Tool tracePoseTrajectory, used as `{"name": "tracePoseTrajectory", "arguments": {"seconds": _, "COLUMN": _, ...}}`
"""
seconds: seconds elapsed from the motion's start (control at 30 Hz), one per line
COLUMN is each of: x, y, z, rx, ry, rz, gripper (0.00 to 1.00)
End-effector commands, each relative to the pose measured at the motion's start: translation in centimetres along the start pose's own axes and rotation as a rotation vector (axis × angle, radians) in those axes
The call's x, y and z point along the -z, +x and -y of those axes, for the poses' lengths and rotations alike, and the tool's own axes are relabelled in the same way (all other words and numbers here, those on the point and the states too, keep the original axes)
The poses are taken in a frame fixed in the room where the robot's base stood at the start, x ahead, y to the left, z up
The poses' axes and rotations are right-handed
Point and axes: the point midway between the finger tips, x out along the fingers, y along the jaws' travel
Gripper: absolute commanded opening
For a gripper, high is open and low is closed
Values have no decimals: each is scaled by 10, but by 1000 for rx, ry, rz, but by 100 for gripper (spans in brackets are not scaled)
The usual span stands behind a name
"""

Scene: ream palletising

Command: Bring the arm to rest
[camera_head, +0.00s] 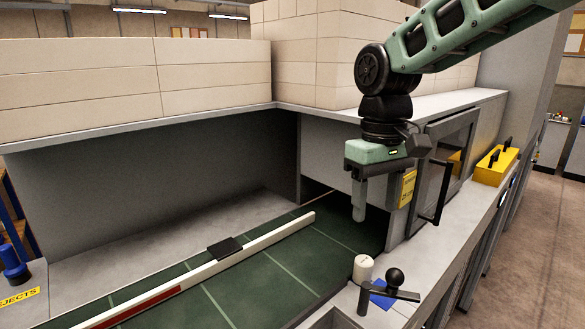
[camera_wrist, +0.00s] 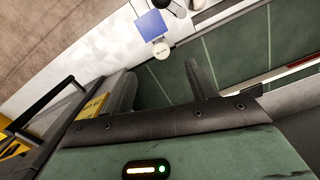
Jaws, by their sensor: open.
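My gripper (camera_head: 374,205) hangs from the green arm, pointing down above the right end of the green belt (camera_head: 255,283), beside the grey machine front. In the wrist view its two grey fingers (camera_wrist: 165,88) stand apart with nothing between them. No object is in its grasp. The arm reaches in from the upper right and is bent at the dark wrist joint.
A white cylinder (camera_head: 362,269), a blue square (camera_head: 383,297) and a black ball-topped lever (camera_head: 393,281) are on the ledge below. A door handle (camera_head: 434,195) juts out at right, near a yellow box (camera_head: 495,166). A white rail (camera_head: 245,259) crosses the belt.

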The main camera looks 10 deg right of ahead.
Motion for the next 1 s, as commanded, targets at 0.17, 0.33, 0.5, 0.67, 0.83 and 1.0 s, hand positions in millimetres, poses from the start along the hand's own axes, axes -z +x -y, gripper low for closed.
{"name": "tracePoseTrajectory", "arguments": {"seconds": 0.17, "x": 9, "y": -46, "z": -7, "rx": -16, "ry": 4, "rz": -69, "gripper": 57}}
{"name": "tracePoseTrajectory", "arguments": {"seconds": 0.33, "x": 8, "y": -66, "z": -7, "rx": -16, "ry": 8, "rz": -66, "gripper": 57}}
{"name": "tracePoseTrajectory", "arguments": {"seconds": 0.5, "x": 6, "y": -85, "z": -7, "rx": -16, "ry": 12, "rz": -62, "gripper": 57}}
{"name": "tracePoseTrajectory", "arguments": {"seconds": 0.67, "x": -8, "y": -48, "z": 19, "rx": 1, "ry": -39, "rz": -62, "gripper": 57}}
{"name": "tracePoseTrajectory", "arguments": {"seconds": 0.83, "x": -36, "y": -2, "z": 58, "rx": 22, "ry": -120, "rz": -64, "gripper": 57}}
{"name": "tracePoseTrajectory", "arguments": {"seconds": 1.0, "x": -84, "y": 66, "z": 98, "rx": 39, "ry": -218, "rz": -64, "gripper": 57}}
